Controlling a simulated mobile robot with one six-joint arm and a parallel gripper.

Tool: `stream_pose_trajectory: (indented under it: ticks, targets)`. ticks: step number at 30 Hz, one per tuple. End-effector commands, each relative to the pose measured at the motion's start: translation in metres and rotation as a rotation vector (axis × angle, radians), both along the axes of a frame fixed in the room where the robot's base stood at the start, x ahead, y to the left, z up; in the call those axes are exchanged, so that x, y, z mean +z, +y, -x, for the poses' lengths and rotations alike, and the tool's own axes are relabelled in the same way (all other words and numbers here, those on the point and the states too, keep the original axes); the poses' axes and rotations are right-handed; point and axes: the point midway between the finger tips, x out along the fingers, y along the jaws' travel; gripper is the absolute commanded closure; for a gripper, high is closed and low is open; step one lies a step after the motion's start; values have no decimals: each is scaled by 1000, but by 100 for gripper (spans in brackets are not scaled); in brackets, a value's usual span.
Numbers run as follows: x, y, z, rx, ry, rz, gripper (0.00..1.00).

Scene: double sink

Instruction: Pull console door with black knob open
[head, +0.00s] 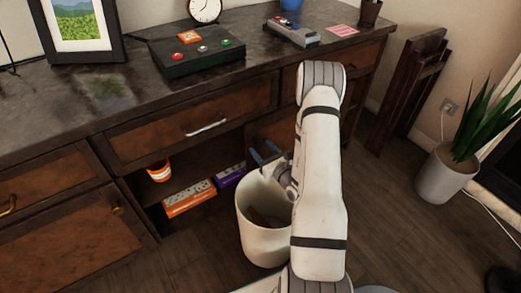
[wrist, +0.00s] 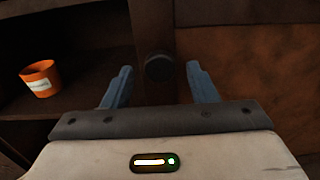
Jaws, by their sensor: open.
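The black knob (wrist: 158,68) shows in the wrist view on a dark wooden upright strip, at the left side of the brown console door panel (wrist: 250,70). The door looks shut. My gripper (wrist: 159,84) is open, with one blue finger to the left of the knob and one to the right. I see no contact, and the depth gap is hard to tell. In the head view my gripper (head: 265,153) is low in front of the console (head: 118,182), right of the open shelf. My arm covers much of the door there, and the knob is hidden.
A white bin (head: 263,243) stands on the floor under my gripper. The open shelf holds an orange cup (head: 159,172), an orange box (head: 190,198) and a purple box (head: 231,175). A potted plant (head: 445,172) stands at right. Some floor between is clear.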

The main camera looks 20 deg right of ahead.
Motion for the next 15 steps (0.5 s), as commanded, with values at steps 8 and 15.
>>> stream_pose_trajectory:
  ticks: [8,15]
  targets:
    - [0,3,-16,-1,0,0,47]
    - [1,2,-16,-2,0,-1,52]
